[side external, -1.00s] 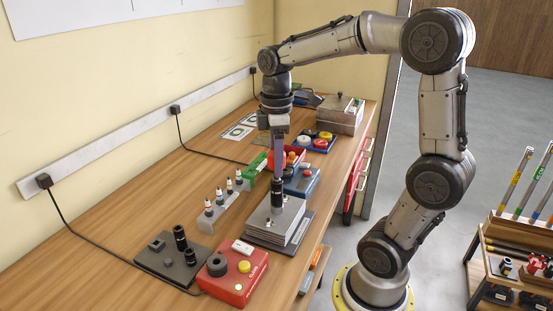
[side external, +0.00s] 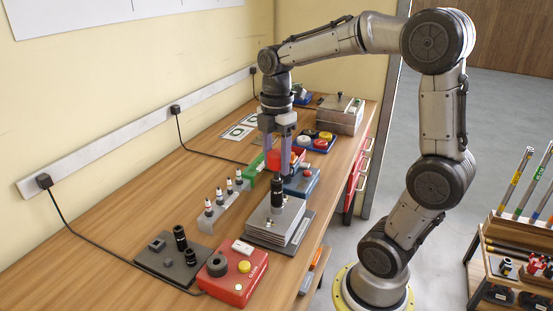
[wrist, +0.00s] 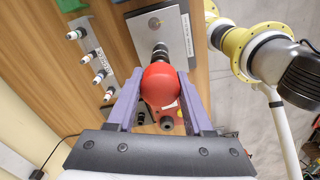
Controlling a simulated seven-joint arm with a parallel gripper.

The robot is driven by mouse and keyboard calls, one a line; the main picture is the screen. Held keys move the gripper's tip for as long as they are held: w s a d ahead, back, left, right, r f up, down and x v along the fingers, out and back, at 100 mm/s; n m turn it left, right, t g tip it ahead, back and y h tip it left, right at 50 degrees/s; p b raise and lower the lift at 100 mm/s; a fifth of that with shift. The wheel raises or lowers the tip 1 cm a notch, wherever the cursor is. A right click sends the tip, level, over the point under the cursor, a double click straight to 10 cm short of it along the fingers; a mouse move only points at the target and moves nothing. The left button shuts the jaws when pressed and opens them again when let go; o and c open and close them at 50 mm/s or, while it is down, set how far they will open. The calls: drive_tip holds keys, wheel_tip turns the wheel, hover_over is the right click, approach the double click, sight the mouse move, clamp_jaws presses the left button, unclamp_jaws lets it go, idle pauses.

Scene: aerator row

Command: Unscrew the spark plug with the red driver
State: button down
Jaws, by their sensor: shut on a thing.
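The red driver has a rounded red handle (wrist: 160,85) and a black shaft (side external: 277,190). In the wrist view my gripper (wrist: 161,88) is shut on that handle.
A grey rack (side external: 222,206) holds several white-and-black plugs left of the block. A dark plate (side external: 150,262) with black sockets and a red box (side external: 232,285) stand in front. A blue box (side external: 302,182) is close behind the block.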

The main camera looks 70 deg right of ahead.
drive_tip(key=shift+n, duration=0.4)
drive_tip(key=n, duration=0.7)
drive_tip(key=shift+f+n, duration=0.15)
drive_tip(key=shift+n, duration=0.15)
drive_tip(key=n, duration=0.3)
drive_tip(key=shift+s+n, duration=0.1)
drive_tip(key=shift+n, duration=0.3)
drive_tip(key=n, duration=0.3)
drive_tip(key=shift+f+n, duration=0.1)
drive_tip(key=shift+n, duration=0.3)
